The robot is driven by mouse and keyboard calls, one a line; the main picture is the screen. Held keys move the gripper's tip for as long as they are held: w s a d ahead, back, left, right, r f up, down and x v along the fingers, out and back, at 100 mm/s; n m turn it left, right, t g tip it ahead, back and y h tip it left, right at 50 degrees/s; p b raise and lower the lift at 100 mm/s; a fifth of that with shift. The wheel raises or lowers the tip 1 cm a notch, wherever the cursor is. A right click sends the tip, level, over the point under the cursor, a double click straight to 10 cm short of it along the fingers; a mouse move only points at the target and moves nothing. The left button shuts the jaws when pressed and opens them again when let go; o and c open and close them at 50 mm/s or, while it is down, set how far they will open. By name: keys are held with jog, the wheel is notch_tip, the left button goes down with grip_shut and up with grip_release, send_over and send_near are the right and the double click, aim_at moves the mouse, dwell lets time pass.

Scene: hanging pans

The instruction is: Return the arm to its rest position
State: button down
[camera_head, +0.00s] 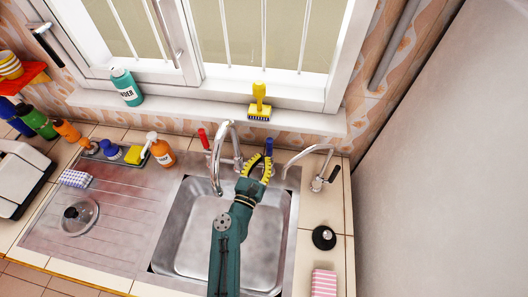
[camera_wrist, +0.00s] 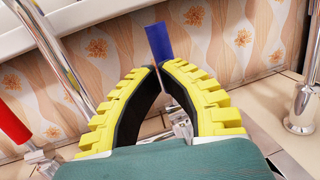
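My gripper (camera_head: 264,156) reaches over the sink to the tap at the back. Its two yellow-and-black fingers are drawn together at the tips in the wrist view (camera_wrist: 161,70). The blue tap handle (camera_head: 268,146) stands at the fingertips; its upper part sticks up beyond them in the wrist view (camera_wrist: 158,40). The tips appear closed about its lower part, which they partly hide. My green arm extends over the basin from the lower edge of the head view.
The curved tap spout (camera_head: 216,160) and red handle (camera_head: 203,139) are close on the left. A smaller faucet (camera_head: 310,150) stands right. The sink basin (camera_head: 185,235) lies below. A yellow brush (camera_head: 260,103) and green bottle (camera_head: 126,87) are on the sill. A glass lid (camera_head: 90,218) lies left.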

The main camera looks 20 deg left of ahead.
jog(key=s+p, duration=0.1)
jog(key=s, duration=0.6)
jog(key=shift+s+d, duration=0.15)
jog(key=shift+s, duration=0.25)
